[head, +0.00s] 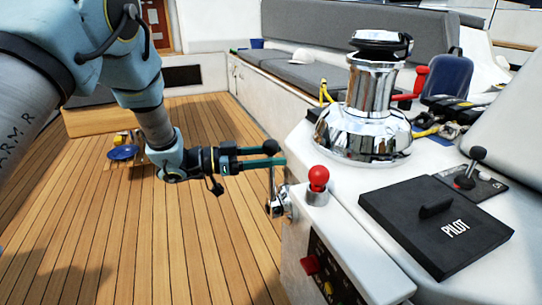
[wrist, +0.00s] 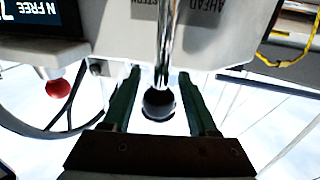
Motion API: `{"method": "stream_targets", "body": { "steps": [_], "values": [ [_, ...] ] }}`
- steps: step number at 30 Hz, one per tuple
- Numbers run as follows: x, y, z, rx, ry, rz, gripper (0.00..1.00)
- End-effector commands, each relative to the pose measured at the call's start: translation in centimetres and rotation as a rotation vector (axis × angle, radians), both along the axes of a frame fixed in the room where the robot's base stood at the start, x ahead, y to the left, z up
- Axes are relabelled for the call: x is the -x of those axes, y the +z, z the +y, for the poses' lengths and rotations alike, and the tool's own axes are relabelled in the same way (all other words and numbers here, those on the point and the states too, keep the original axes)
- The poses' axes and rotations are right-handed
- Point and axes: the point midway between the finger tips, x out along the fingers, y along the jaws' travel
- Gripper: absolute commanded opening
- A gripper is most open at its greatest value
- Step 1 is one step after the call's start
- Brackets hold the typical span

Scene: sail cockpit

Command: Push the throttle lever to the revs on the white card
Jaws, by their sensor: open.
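The throttle lever (head: 271,184) is a chrome rod with a black ball knob, on the side of the white console. My gripper (head: 272,158) is at its top, its green fingers reaching right around the knob. In the wrist view the black knob (wrist: 158,104) sits between the two open fingers of the gripper (wrist: 160,78), with a visible gap on each side. Upside-down "AHEAD" and partly hidden "STERN" lettering flanks the rod. A dark display (wrist: 38,18) reads "N FREE", partly cut off. I cannot make out the white card in either view.
A red ball knob (head: 318,178) stands on the console close right of the lever. A chrome winch (head: 368,105), a black PILOT panel (head: 415,240) and a small black-knobbed lever (head: 470,168) are further right. Wooden deck (head: 225,245) lies open to the left.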

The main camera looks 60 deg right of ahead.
Motion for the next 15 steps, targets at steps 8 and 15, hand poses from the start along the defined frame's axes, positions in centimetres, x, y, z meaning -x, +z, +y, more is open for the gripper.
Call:
{"method": "stream_targets", "body": {
  "steps": [8, 15],
  "values": [
    [-0.04, 0.0, 0.02, 0.0, 0.0, 0.0, 0.35],
    [-0.04, 0.01, 0.03, 0.0, 0.0, 0.0, 0.09]
  ]
}}
